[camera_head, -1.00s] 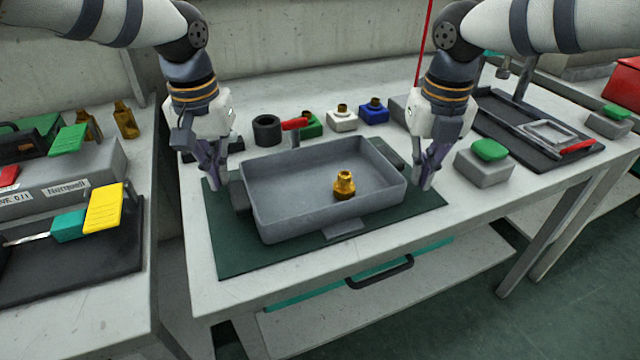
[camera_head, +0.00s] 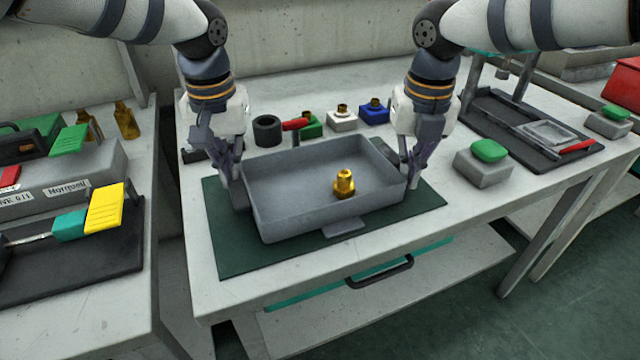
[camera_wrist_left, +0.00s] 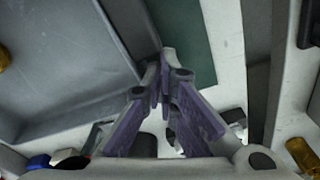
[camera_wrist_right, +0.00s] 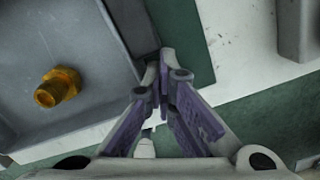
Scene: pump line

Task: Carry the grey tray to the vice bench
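The grey tray (camera_head: 285,218) rests flat on a dark green mat on the middle table. A brass fitting (camera_head: 344,183) stands inside it, right of centre; it also shows in the right wrist view (camera_wrist_right: 58,87). My left gripper (camera_head: 236,194) is at the tray's left side handle, its fingers close together at the tips (camera_wrist_left: 163,62). My right gripper (camera_head: 408,178) is at the right side handle, fingertips likewise close together (camera_wrist_right: 163,62). Both appear shut on the handles, which the fingers largely hide. The vice bench cannot be made out for certain.
Behind the tray stand a black ring (camera_head: 267,130), a red-handled valve (camera_head: 295,125) and small green, white and blue blocks. A grey block with a green top (camera_head: 484,165) and a dark fixture plate (camera_head: 520,130) lie right. A left bench (camera_head: 140,215) stands across a narrow gap.

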